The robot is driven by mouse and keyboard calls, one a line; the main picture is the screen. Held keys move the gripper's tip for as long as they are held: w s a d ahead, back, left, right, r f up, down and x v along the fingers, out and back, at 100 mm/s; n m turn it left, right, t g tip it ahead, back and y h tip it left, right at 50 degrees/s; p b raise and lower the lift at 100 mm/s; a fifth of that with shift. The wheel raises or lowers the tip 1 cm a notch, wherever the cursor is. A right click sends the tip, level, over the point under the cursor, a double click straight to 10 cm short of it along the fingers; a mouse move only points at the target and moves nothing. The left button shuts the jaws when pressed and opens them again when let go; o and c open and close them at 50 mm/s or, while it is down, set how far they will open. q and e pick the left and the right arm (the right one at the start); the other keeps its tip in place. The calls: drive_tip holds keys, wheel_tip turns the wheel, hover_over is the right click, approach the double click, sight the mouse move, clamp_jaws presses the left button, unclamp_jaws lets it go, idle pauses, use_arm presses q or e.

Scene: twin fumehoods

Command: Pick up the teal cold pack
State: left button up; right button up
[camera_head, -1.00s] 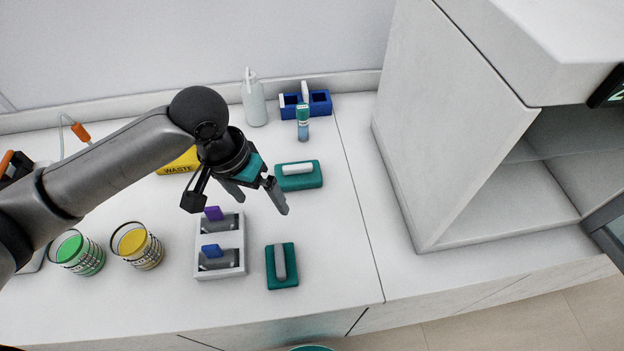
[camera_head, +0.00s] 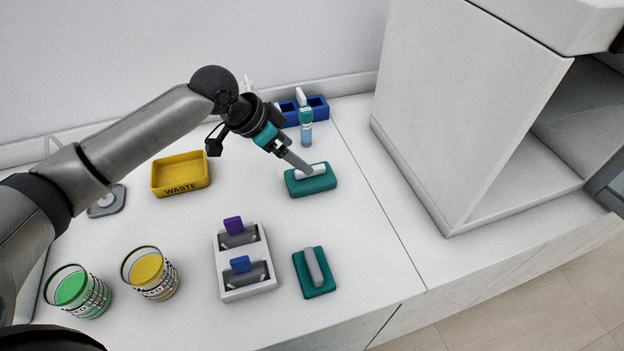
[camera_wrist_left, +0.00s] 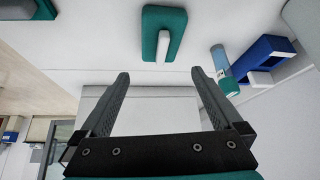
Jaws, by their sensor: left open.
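Two teal blocks lie on the white bench; I cannot tell which is the cold pack. One teal block with a white bar (camera_head: 318,184) lies at the back; it also shows at the top of the left wrist view (camera_wrist_left: 150,36). The other teal block with a grey bar (camera_head: 303,278) lies nearer the front edge. My left gripper (camera_head: 305,168) is open and empty. Its fingertips overlap the back block in the head view. In the left wrist view that block lies beyond the fingertips (camera_wrist_left: 160,74), not between them. My right gripper is not in view.
A blue rack (camera_head: 318,104) and a teal-capped bottle (camera_head: 306,128) stand behind the back block. A white holder (camera_head: 245,290), a yellow waste tray (camera_head: 180,173), and green (camera_head: 75,290) and yellow (camera_head: 150,272) containers are on the left. A fumehood wall (camera_head: 440,120) rises on the right.

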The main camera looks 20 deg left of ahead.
sight(303, 180)
use_arm(q)
drive_tip(key=x, duration=0.6)
drive_tip(key=b+x, duration=0.1)
drive_tip(key=x, duration=0.2)
drive_tip(key=shift+s+a+f, duration=0.15)
drive_tip(key=shift+a, duration=0.1)
drive_tip(key=c, duration=1.2)
